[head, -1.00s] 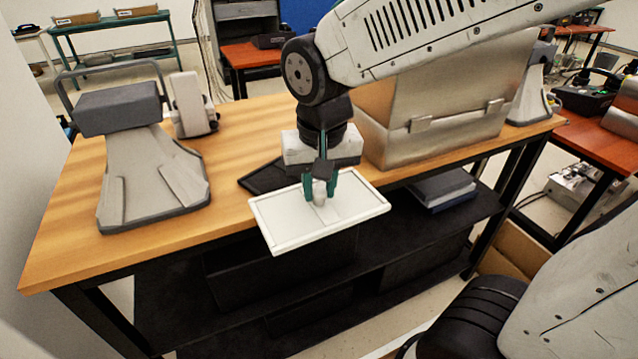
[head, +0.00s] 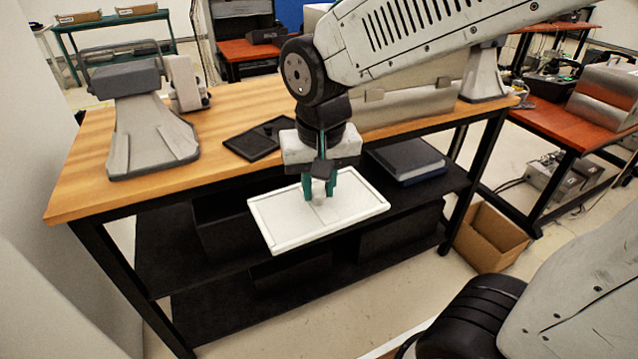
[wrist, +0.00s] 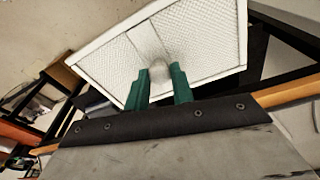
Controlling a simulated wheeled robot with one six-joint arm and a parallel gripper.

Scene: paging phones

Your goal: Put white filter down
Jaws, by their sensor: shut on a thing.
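The white filter (head: 285,225) is a flat rectangular panel with a raised rim and a small knob in its middle. My gripper (head: 320,192) is shut on that knob from above. The filter hangs in front of the wooden table's front edge, clear of the tabletop. In the wrist view the filter (wrist: 205,35) shows a fine mesh face, and the green fingers of my gripper (wrist: 160,75) stand on either side of the knob.
The wooden table (head: 90,190) has bare room at its front left. A grey device (head: 140,130) stands at its left, a black tray (head: 250,146) near the middle, and a metal case (head: 400,105) behind my arm. A dark shelf (head: 180,250) lies below. A cardboard box (head: 490,238) is on the floor.

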